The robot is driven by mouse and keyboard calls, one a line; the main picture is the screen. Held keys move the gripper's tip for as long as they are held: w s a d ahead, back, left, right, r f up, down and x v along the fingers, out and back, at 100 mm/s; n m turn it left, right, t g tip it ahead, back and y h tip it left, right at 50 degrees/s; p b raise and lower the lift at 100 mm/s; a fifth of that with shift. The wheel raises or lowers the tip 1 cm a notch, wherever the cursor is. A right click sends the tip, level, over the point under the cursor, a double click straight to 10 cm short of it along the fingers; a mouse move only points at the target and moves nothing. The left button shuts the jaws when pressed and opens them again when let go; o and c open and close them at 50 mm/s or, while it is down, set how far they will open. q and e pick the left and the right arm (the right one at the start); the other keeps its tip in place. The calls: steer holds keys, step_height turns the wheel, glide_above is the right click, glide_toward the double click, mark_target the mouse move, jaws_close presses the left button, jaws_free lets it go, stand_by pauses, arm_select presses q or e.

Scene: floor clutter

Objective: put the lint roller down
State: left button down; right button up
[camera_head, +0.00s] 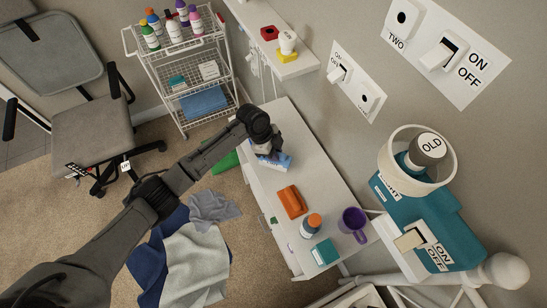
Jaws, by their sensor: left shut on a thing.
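My left gripper (263,143) reaches in from the lower left and is over the far end of the white desk top. It points down and is shut on a small pale thing, which I take to be the lint roller (262,148). The arm and gripper hide most of it, and I cannot tell whether it touches the desk. A blue and white packet (276,161) lies on the desk (310,172) right beside the gripper. My right gripper is not in view.
An orange thing (292,202), an orange-capped bottle (312,226), a teal box (325,252) and a purple mug (352,222) stand on the desk's near half. A wire cart (185,75) with bottles, a chair (92,130) and cloths (190,255) are on the left. Wall switches are right.

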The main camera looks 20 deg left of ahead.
arm_select(q)
steer(key=shift+f, duration=2.1)
steer(key=shift+a, duration=0.1)
steer(key=shift+f+b, duration=0.2)
steer(key=shift+b, duration=0.1)
steer(key=c, duration=1.1)
jaws_free()
steer(key=shift+o, duration=0.2)
steer(key=shift+r, duration=0.1)
